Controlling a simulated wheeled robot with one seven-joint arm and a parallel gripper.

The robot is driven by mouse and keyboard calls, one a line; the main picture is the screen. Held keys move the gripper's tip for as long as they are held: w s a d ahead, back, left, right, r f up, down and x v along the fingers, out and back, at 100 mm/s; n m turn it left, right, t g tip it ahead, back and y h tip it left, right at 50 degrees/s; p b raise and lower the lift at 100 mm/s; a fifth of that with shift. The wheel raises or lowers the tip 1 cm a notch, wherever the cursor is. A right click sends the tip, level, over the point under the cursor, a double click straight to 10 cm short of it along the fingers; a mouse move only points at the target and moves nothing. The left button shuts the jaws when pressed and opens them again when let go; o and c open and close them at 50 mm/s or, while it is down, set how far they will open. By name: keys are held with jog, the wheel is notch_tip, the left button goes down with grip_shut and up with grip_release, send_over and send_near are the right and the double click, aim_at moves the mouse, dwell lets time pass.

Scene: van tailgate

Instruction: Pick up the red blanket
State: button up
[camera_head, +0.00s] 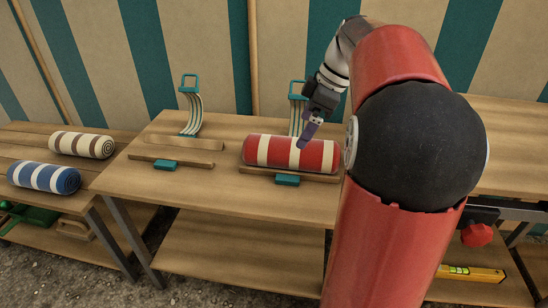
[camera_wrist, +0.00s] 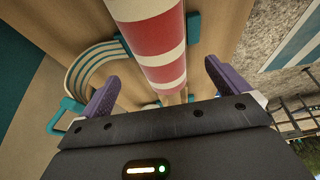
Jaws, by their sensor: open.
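The red blanket (camera_head: 278,151) is a rolled red and cream striped cylinder lying on a wooden holder on the middle table. In the wrist view the blanket (camera_wrist: 152,30) runs up from between the fingers. My gripper (camera_head: 308,135) is over the right part of the blanket in the head view. In the wrist view its two purple fingers (camera_wrist: 158,80) are wide apart, with the blanket between and beyond them. Nothing is gripped. Whether a finger touches the blanket I cannot tell.
An empty wooden holder (camera_head: 172,160) with an upright teal-buckled strap (camera_head: 191,105) stands left of the blanket. Another strap (camera_wrist: 88,70) stands beside the blanket. A brown striped roll (camera_head: 82,145) and a blue striped roll (camera_head: 44,178) lie on the left table. A yellow level (camera_head: 470,273) lies below.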

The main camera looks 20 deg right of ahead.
aim_at(294, 146)
jog(key=b+x, duration=0.1)
jog(key=x, duration=0.6)
jog(key=shift+f, duration=0.3)
jog(key=shift+r, duration=0.1)
jog(key=c, duration=1.2)
